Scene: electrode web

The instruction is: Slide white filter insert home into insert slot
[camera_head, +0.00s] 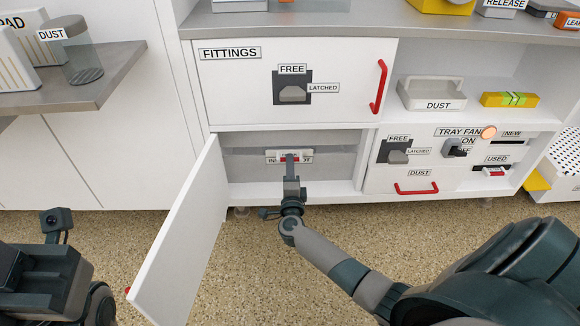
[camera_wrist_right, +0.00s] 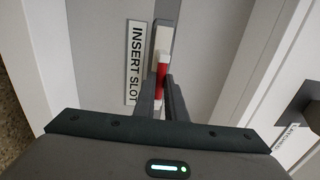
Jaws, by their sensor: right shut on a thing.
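The white filter insert (camera_head: 273,155) is at the back of the open lower-left cabinet compartment. It also shows in the right wrist view (camera_wrist_right: 163,38), with a red grip (camera_wrist_right: 161,76) on its near side. My right gripper (camera_head: 291,160) reaches straight into the compartment, its fingers shut on the red grip. The INSERT SLOT label (camera_wrist_right: 135,62) is beside the insert in the wrist view; in the head view the gripper partly covers it. How deep the insert sits in the slot cannot be told. My left gripper (camera_head: 40,275) is low at the left edge, fingers not visible.
The white compartment door (camera_head: 180,245) stands open to the left of my right arm. A FITTINGS panel (camera_head: 235,85) with a red handle is above. The tray fan panel (camera_head: 450,165) is to the right. A shelf with a dust jar (camera_head: 85,62) is at upper left.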

